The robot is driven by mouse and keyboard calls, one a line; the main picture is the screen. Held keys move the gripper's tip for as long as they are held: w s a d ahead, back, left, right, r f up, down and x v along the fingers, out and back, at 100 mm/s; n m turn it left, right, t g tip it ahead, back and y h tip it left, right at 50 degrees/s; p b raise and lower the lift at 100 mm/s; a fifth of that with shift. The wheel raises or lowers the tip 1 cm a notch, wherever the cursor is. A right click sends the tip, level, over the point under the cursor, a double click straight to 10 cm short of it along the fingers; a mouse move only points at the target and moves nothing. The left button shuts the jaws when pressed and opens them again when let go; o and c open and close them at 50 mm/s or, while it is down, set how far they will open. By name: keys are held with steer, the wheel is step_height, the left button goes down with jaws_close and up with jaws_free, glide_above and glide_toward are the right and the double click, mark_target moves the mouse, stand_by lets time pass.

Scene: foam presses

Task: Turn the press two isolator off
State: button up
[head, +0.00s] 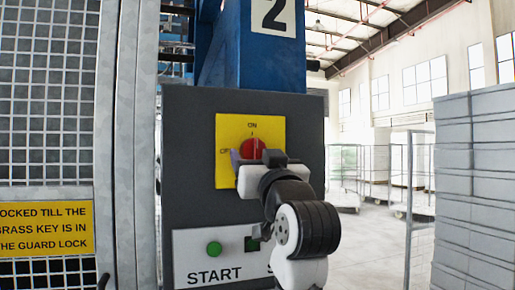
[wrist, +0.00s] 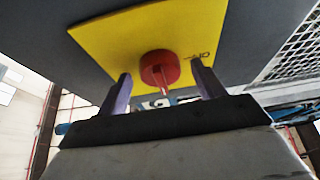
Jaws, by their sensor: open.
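The press two isolator is a round red knob (head: 252,148) on a yellow plate (head: 222,178), on the dark grey panel below the "2" sign. ON is lettered above the knob; the OFF lettering at its left is partly covered. In the wrist view the red knob (wrist: 160,68) has a ridge running down the picture; it appears to point toward ON. My gripper (head: 249,160) is in front of the plate and hides the knob's lower part. In the wrist view my gripper (wrist: 162,88) is open, one finger on each side of the knob, with gaps visible.
A green START button (head: 214,248) sits low on the panel; the button beside it is partly hidden by my arm. A mesh guard (head: 45,100) with a yellow notice (head: 45,230) stands left.

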steer(key=shift+w+a, duration=0.1)
steer(key=shift+w, duration=0.1)
steer(key=c, duration=1)
